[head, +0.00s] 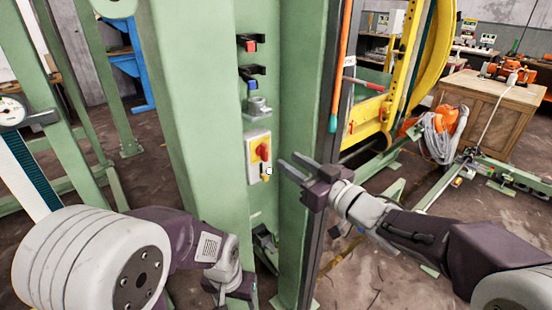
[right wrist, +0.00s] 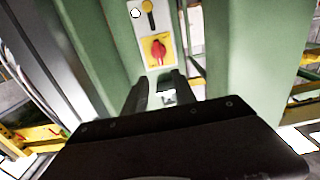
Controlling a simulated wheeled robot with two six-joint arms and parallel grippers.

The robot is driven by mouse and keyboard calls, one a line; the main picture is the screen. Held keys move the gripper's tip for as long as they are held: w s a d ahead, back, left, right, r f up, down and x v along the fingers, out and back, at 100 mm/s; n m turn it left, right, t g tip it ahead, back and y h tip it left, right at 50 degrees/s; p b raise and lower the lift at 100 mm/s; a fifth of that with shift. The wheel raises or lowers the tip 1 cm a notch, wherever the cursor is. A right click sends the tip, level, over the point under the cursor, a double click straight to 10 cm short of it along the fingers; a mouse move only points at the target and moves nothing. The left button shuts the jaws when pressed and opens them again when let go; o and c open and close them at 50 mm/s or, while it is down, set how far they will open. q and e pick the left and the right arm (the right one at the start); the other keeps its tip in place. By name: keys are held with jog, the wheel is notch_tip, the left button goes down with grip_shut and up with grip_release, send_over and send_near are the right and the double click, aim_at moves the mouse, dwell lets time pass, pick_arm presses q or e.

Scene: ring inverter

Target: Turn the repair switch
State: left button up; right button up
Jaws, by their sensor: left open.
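A pale switch box (head: 258,157) is mounted on the green column. It carries a red rotary knob (head: 263,152) on a yellow plate, with a small yellow switch or key (head: 265,173) below it. I cannot tell which one is the repair switch. In the right wrist view the red knob (right wrist: 158,52) appears upside down, beyond the fingertips. My right gripper (head: 290,162) is open and empty, its fingers pointing at the box from the right, apart from it. My left gripper (head: 235,289) is low beside the column, near the bottom edge, away from the box.
The green column (head: 215,120) has raised edges on both sides of the recessed panel. Above the box are a blue-topped grey fitting (head: 257,104) and black brackets (head: 250,72). An orange pole (head: 340,70) and a yellow frame (head: 375,112) stand to the right.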

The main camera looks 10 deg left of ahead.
aim_at(267, 148)
jog(key=x, duration=0.9)
jog(key=shift+a+f, duration=0.1)
jog(key=shift+f, duration=0.05)
grip_shut()
